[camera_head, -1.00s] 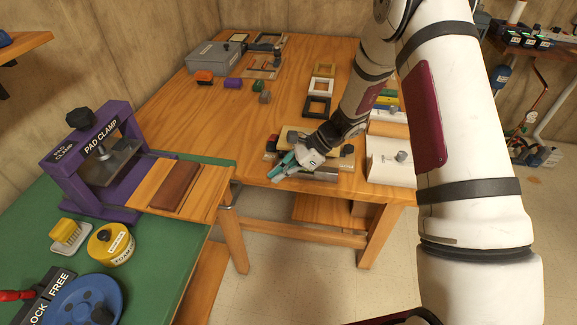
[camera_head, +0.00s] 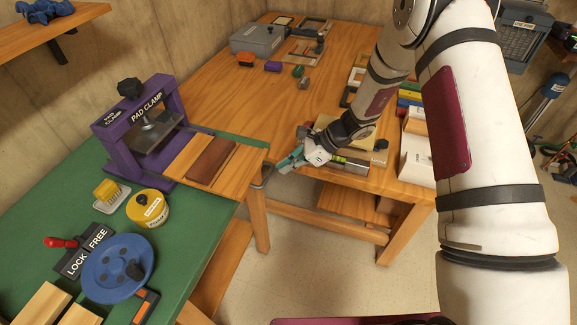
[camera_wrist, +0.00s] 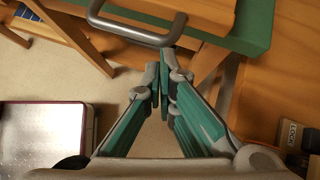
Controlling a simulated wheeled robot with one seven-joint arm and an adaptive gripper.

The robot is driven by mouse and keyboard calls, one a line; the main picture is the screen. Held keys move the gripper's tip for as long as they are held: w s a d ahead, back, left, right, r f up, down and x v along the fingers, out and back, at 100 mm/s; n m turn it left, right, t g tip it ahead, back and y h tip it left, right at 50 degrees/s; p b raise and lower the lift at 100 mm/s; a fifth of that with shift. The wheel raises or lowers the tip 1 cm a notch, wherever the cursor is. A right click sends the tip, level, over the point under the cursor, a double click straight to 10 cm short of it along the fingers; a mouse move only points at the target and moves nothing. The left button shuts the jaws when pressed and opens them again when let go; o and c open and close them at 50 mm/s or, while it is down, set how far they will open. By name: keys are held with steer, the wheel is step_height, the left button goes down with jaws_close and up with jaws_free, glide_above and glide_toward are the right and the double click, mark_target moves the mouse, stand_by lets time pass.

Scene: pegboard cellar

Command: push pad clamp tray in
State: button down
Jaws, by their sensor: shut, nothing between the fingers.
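The purple pad clamp (camera_head: 130,165) stands on the green-topped bench at the left. Its wooden tray (camera_head: 242,172) sticks out to the right with a brown pad (camera_head: 212,160) on it. The tray's grey bar handle (camera_head: 263,178) is at its right end; it also shows at the top of the wrist view (camera_wrist: 130,36). My gripper (camera_head: 283,167) is shut and empty, just right of the handle in the head view. In the wrist view the teal fingertips (camera_wrist: 160,82) lie below the handle, and a small gap seems to remain.
A blue wheel (camera_head: 115,268), a LOCK/FREE plate (camera_head: 85,252), a yellow tin (camera_head: 148,207) and a yellow brush (camera_head: 110,193) lie on the green bench (camera_head: 45,225). The wooden table (camera_head: 225,95) behind holds frames, blocks and a grey box (camera_head: 257,38).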

mark_target(225, 147)
steer(key=w+a+b, duration=0.2)
steer(key=a, duration=0.4)
steer(key=w+a+b, duration=0.2)
steer(key=a+b, duration=0.1)
steer(key=a, duration=0.3)
steer(key=w+a+b, duration=0.2)
steer(key=a+b, duration=0.1)
steer(key=a, duration=0.3)
steer(key=shift+w+a+f, duration=0.1)
steer(key=shift+w+a, duration=0.5)
steer(key=shift+a, duration=0.35)
